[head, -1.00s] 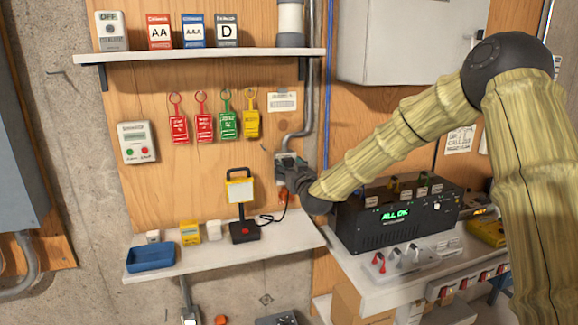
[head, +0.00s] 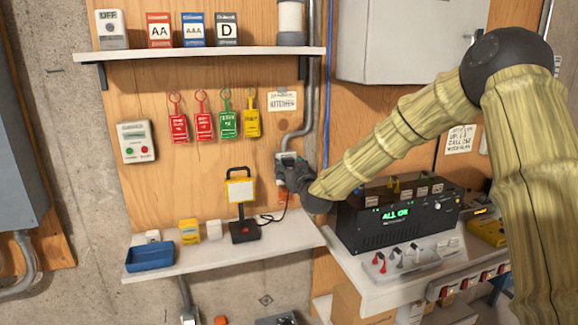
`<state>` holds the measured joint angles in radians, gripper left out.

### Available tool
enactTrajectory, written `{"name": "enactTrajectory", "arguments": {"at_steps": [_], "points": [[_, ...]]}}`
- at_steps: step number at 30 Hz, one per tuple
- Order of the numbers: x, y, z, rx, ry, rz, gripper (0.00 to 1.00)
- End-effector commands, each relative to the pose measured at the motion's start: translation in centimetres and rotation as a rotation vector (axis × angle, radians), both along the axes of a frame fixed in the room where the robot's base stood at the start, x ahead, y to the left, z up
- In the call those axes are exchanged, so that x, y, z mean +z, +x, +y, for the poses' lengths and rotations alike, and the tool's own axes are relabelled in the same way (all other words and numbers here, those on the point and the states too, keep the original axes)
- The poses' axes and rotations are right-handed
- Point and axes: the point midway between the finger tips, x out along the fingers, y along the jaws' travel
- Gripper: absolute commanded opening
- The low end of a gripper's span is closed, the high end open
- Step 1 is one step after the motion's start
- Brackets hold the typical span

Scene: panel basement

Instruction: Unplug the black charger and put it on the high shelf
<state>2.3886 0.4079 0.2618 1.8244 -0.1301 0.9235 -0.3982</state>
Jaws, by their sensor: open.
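My gripper (head: 287,173) is at the wall outlet (head: 288,155), at the end of the grey conduit, with its jaws open. I cannot make out the black charger; my dark gripper covers the lower part of the outlet. A thin black cord (head: 288,205) runs from behind the gripper down to the work lamp's base. The high shelf (head: 200,55) is the white board at upper left, above and left of the gripper.
The high shelf holds an OFF box (head: 111,29), several battery boxes (head: 194,29) and a grey-white cylinder (head: 291,23). Its front strip looks bare. The lower shelf (head: 215,257) holds a work lamp (head: 241,195) and a blue tray (head: 150,256). A black ALL OK unit (head: 390,220) stands right.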

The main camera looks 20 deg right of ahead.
Motion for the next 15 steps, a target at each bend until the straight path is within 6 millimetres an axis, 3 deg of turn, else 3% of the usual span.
{"name": "enactTrajectory", "arguments": {"at_steps": [6, 15], "points": [[0.0, 0.0, 0.01, 0.0, 0.0, 0.0, 0.57], [-0.01, 0.0, 0.02, 0.0, 0.0, 0.001, 0.03]]}}
